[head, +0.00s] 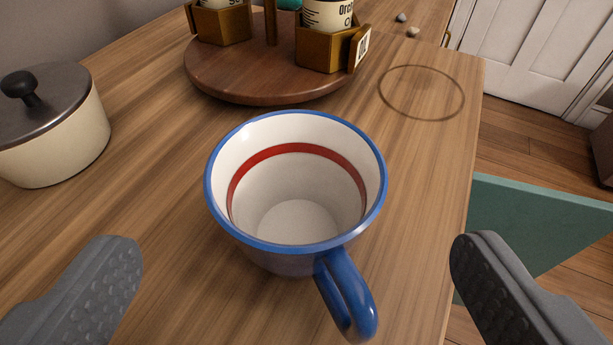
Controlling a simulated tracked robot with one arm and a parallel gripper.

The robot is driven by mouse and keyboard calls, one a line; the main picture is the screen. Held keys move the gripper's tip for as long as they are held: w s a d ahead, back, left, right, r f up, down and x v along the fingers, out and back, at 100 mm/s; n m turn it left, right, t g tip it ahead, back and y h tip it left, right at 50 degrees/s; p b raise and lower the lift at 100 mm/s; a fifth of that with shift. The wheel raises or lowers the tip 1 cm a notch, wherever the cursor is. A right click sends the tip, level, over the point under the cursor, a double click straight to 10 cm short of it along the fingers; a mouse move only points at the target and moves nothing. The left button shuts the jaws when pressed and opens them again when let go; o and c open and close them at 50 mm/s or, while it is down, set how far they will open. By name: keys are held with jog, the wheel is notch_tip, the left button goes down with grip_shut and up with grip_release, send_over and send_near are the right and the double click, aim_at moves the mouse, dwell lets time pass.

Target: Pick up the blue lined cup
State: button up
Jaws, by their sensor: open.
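The blue lined cup (300,195) stands upright on the wooden table in the middle of the head view. It is white inside with a red band, a blue rim and a blue handle that points toward me and slightly right. The cup looks empty. My gripper (290,270) is open, with one grey finger at the lower left and one at the lower right. The cup and its handle lie between the fingers in the picture, and neither finger appears to touch it. The cup's outer wall is mostly hidden below its rim.
A round wooden turntable (225,78) with brass holders and jars stands behind the cup. A cream lidded pot (60,130) is at the left. A thin ring (421,118) lies at the back right, with small pebbles (412,31) beyond. The table's right edge is close; a teal panel (530,225) is beyond it.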

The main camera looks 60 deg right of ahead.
aim_at(296, 150)
jog(key=b+x, duration=0.2)
jog(key=x, duration=0.4)
jog(key=shift+d+f, duration=0.1)
jog(key=shift+f, duration=0.05)
jog(key=shift+w+d, duration=0.15)
jog(key=shift+d, duration=0.05)
jog(key=c, duration=1.1)
